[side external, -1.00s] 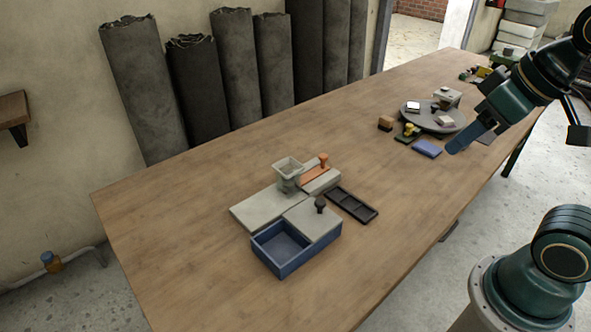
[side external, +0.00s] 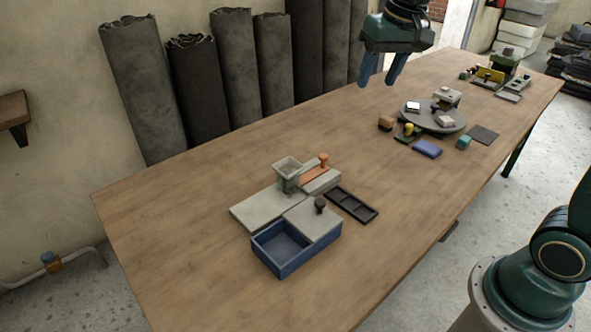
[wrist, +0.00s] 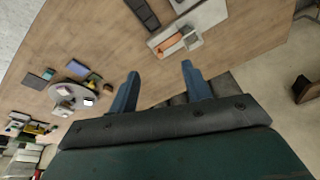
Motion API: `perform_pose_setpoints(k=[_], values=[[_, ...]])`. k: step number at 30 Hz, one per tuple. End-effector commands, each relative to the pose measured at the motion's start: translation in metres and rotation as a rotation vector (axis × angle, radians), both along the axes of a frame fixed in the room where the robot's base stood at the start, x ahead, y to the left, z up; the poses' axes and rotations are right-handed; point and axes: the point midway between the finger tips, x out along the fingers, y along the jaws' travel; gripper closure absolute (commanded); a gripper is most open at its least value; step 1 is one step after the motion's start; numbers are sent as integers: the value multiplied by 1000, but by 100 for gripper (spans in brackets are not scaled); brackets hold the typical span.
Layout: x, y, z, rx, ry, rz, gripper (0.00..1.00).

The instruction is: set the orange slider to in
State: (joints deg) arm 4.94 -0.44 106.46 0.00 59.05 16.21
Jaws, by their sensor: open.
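The orange slider (side external: 315,174) is a flat orange piece with an upright knob. It sits on a grey block beside a grey square funnel cup (side external: 288,172), at the far side of the grey fixture (side external: 262,208). In the wrist view the orange slider (wrist: 172,45) shows near the top, beyond my fingertips. My gripper (side external: 377,82) is open and empty, high above the far edge of the table, behind and right of the slider. Its two blue fingers also show apart in the wrist view (wrist: 160,80).
A blue open box (side external: 282,262) and a black knob (side external: 320,204) are at the fixture's near side. A dark compartment tray (side external: 351,205) lies right of it. A grey round turntable (side external: 450,122) with small blocks stands further right. The table's left part is clear.

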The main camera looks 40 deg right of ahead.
Motion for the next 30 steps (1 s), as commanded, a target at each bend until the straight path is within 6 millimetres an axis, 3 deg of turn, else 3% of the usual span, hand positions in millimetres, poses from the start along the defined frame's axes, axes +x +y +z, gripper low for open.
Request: perform_pose_setpoints(k=[14, 21, 30], values=[[101, -30, -55, 40, 112, -178, 52], [143, -47, -97, 56, 166, -267, 52], [183, -67, -156, 71, 228, -371, 52]])
